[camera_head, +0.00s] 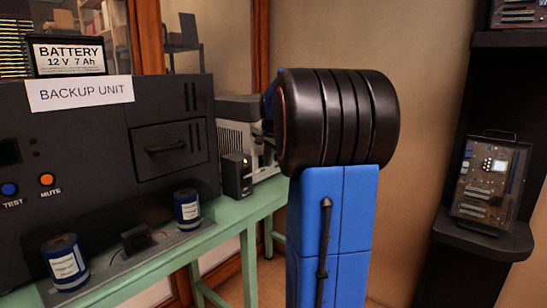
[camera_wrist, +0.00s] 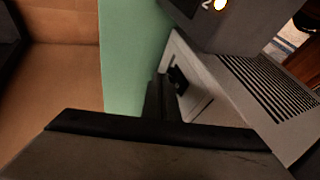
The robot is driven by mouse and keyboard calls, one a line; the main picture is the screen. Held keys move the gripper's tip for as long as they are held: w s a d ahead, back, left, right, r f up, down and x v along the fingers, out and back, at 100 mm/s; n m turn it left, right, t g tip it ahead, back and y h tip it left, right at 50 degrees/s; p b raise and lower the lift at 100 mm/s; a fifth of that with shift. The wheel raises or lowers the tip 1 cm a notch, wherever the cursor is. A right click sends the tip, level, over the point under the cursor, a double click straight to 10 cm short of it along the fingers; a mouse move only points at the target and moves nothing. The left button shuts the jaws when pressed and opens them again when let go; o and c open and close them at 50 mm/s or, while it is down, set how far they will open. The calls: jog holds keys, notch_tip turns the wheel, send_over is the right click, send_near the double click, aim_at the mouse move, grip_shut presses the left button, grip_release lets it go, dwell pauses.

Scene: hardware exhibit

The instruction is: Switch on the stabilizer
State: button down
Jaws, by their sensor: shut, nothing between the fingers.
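A pale grey vented unit stands on the green table in the head view (camera_head: 240,128), partly hidden by my arm. It fills the right of the wrist view (camera_wrist: 245,95), where a light panel on it carries a black rocker switch (camera_wrist: 178,80). No label shows which unit is the stabilizer. A small dark box with a lit lamp stands in front of it in the head view (camera_head: 237,175), and a dark box with a lit lamp shows in the wrist view (camera_wrist: 222,22). My gripper (camera_wrist: 162,92) is shut and empty, its tip just left of the switch; contact cannot be told.
A large black backup unit (camera_head: 75,135) with a battery (camera_head: 69,57) on top stands on the green table (camera_head: 240,208). Two blue cylinders (camera_head: 66,262) (camera_head: 187,209) stand in front of it. A black shelf (camera_head: 485,240) with a circuit board (camera_head: 490,178) is at the right.

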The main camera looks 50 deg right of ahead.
jog(key=shift+w+f, duration=0.15)
jog(key=shift+w, duration=0.3)
jog(key=shift+w+f, duration=0.2)
jog(key=shift+r, duration=0.15)
jog(key=shift+r, duration=0.65)
jog(key=shift+s, duration=0.1)
